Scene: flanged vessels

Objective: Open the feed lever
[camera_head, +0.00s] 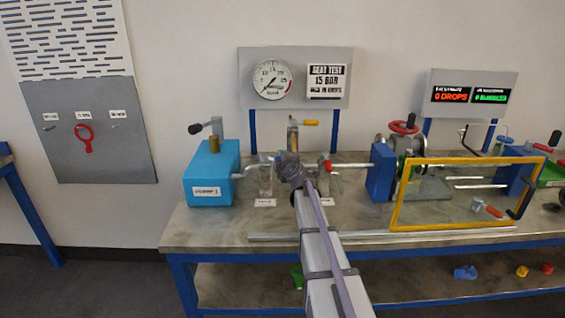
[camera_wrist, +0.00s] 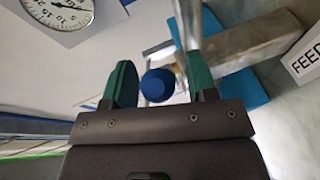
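My gripper (camera_wrist: 158,80) is open, with its two green fingers apart. Between them in the wrist view is a round blue knob (camera_wrist: 157,86), apparently the feed lever's end, with a narrow gap on each side. A white label reading "FEED" (camera_wrist: 306,60) lies at the right, past a grey metal block (camera_wrist: 250,47). In the head view my gripper (camera_head: 285,165) is over the bench beside a grey block (camera_head: 265,180) with a small white label (camera_head: 265,202) in front. The knob and lever are hidden there by my arm.
A blue pump box (camera_head: 211,175) stands left of my gripper. A red-tipped valve (camera_head: 327,165) is close on the right, and an orange-handled lever (camera_head: 310,122) behind. A yellow frame (camera_head: 400,205) stands farther right. A pressure gauge (camera_head: 271,80) hangs behind. A long rod (camera_head: 270,237) lies in front.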

